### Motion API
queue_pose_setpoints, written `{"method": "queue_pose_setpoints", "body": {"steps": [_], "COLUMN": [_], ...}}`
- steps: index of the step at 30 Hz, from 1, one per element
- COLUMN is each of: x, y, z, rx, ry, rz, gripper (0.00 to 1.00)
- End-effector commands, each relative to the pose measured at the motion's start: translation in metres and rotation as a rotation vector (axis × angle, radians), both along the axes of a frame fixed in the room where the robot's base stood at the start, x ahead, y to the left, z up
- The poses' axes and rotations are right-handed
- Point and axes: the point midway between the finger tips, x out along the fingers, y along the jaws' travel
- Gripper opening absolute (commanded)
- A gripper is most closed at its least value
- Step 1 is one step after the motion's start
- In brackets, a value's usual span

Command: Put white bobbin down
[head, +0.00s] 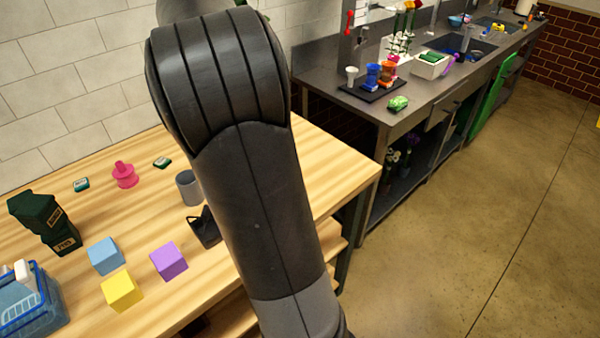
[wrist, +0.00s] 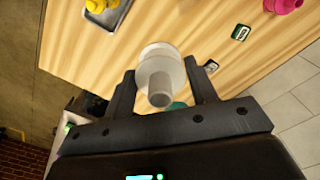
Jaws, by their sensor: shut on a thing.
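The white bobbin (wrist: 158,72) is between the two fingers of my gripper (wrist: 160,68) in the wrist view, its round flange and narrower end showing. My gripper is shut on it. The wooden table top (wrist: 180,25) lies beyond the bobbin; I cannot tell how far apart they are. In the head view my arm hides the gripper and the held bobbin.
Blue (head: 106,256), yellow (head: 122,290) and purple (head: 169,261) blocks, a pink bobbin (head: 124,175) and a grey cup (head: 189,187) stand on the wooden table. A black tray (wrist: 108,14) with yellow things shows in the wrist view. A grey counter (head: 375,113) is behind.

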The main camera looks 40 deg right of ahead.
Motion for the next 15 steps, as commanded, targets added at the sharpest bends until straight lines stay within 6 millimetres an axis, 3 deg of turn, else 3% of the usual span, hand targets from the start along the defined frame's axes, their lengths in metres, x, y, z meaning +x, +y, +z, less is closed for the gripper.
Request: {"method": "queue_pose_setpoints", "body": {"steps": [1, 6, 9, 15], "x": [-0.015, -0.070, -0.106, -0.171], "y": [-0.028, -0.104, -0.142, -0.194], "z": [0.000, -0.001, -0.003, -0.006], "rx": [0.001, 0.001, 0.001, 0.000], "ry": [-0.001, 0.000, 0.000, 0.000], "rz": [-0.054, -0.214, -0.306, -0.453], "gripper": [0.29, 0.29, 0.29, 0.29]}}
